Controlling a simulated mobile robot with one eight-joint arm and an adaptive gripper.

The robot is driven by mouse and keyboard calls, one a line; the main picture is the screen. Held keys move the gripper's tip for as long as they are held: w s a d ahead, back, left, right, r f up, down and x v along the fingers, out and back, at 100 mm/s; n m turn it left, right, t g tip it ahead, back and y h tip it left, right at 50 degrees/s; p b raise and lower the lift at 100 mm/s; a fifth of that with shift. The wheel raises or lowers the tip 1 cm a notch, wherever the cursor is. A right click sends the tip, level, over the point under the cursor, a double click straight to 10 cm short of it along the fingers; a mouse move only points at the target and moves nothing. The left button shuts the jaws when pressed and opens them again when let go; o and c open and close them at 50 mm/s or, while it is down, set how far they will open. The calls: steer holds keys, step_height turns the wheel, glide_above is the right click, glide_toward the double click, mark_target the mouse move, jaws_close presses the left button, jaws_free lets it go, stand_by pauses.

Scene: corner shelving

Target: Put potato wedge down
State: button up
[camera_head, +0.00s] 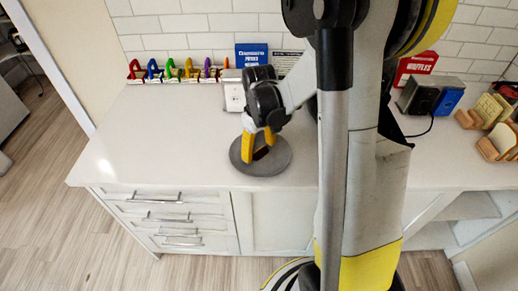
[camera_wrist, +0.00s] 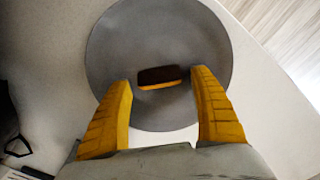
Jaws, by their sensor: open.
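The potato wedge (camera_wrist: 163,76) is a small block with a dark brown top and an orange side. In the wrist view it lies over the middle of a round grey plate (camera_wrist: 115,50) and appears to rest on it. The wedge is partly visible in the head view (camera_head: 261,153), between and below the fingers. My gripper (camera_wrist: 161,82) has two yellow fingers spread wide, one on each side of the wedge, with gaps between. In the head view my gripper (camera_head: 258,142) points down over the grey plate (camera_head: 270,167) on the white counter.
Colourful letter-like figures (camera_head: 175,73) line the back of the counter (camera_head: 150,125). A blue box (camera_head: 251,53) stands behind my gripper. A red box (camera_head: 415,68), a toaster (camera_head: 420,95) and bread slices (camera_head: 487,110) are at the right. The counter's left part is clear.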

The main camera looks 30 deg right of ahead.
step_height(320, 180, up, 12)
steer(key=p, duration=0.4)
steer(key=s+a+r+m+t, duration=0.2)
steer(key=s+a+r+t, duration=0.5)
steer(key=s+a, duration=0.4)
steer(key=shift+s+a+r, duration=0.2)
steer(key=shift+a+r, duration=0.55)
steer(key=shift+a, duration=0.45)
